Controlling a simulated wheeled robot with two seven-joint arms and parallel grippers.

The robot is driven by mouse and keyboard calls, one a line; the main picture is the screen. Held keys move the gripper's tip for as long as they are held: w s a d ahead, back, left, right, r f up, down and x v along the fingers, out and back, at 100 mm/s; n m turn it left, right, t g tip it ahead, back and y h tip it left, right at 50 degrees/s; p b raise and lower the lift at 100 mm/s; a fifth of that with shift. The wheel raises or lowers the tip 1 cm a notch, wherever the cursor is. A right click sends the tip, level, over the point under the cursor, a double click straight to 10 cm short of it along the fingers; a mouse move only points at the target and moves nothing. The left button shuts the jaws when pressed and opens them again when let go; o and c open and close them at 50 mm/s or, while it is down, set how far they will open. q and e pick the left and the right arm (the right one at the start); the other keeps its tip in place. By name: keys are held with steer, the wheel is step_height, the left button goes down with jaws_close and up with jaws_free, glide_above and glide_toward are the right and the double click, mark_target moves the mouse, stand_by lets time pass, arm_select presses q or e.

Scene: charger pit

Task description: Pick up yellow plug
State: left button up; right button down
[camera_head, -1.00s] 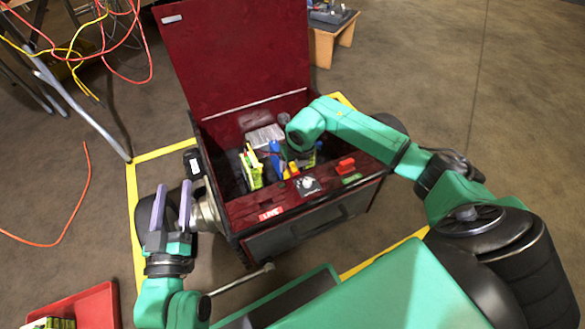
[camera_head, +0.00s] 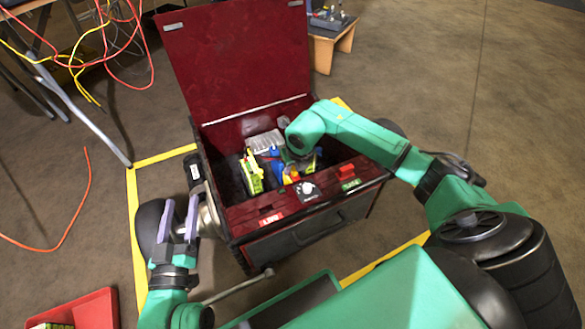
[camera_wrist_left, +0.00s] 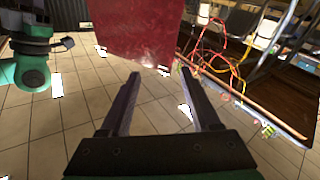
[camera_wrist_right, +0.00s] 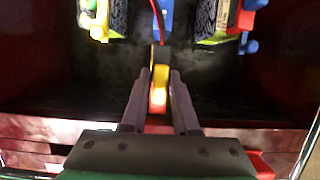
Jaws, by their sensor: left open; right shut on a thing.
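The yellow plug (camera_wrist_right: 158,90), with orange-red parts, is between the fingers of my right gripper (camera_wrist_right: 160,80) in the right wrist view. The fingers are shut on it, inside the dark red box (camera_head: 232,222). In the head view, yellow and red parts (camera_head: 291,176) show just left of my right wrist; the right fingertips are hidden there by my arm. My left gripper (camera_head: 181,205) is open and empty beside the box's left front corner. In the left wrist view its fingers (camera_wrist_left: 160,77) are apart with nothing between them.
The box lid (camera_head: 240,60) stands open at the back. Inside are a yellow-green block (camera_head: 252,176) and a grey ribbed part (camera_head: 265,141). The front ledge carries a knob (camera_head: 307,189) and a red switch (camera_head: 347,170). A red tray (camera_head: 95,308) is at lower left.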

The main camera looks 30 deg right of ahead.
step_height(320, 180, up, 2)
steer(key=shift+r+p, duration=0.1)
steer(key=shift+p, duration=0.25)
arm_select(q)
steer(key=s+f+g+y+p, duration=0.1)
steer(key=s+f+g, duration=0.4)
steer(key=s+f, duration=0.7)
arm_select(e)
step_height(320, 180, up, 3)
steer(key=shift+r, duration=0.1)
arm_select(q)
steer(key=shift+g, duration=0.7)
steer(key=r+p, duration=0.1)
steer(key=w+r+p, duration=0.1)
steer(key=r+p, duration=0.1)
steer(key=w+r+p, duration=0.1)
steer(key=p, duration=0.1)
steer(key=shift+d+r, duration=0.25)
steer(key=shift+d, duration=0.05)
arm_select(e)
step_height(320, 180, up, 14)
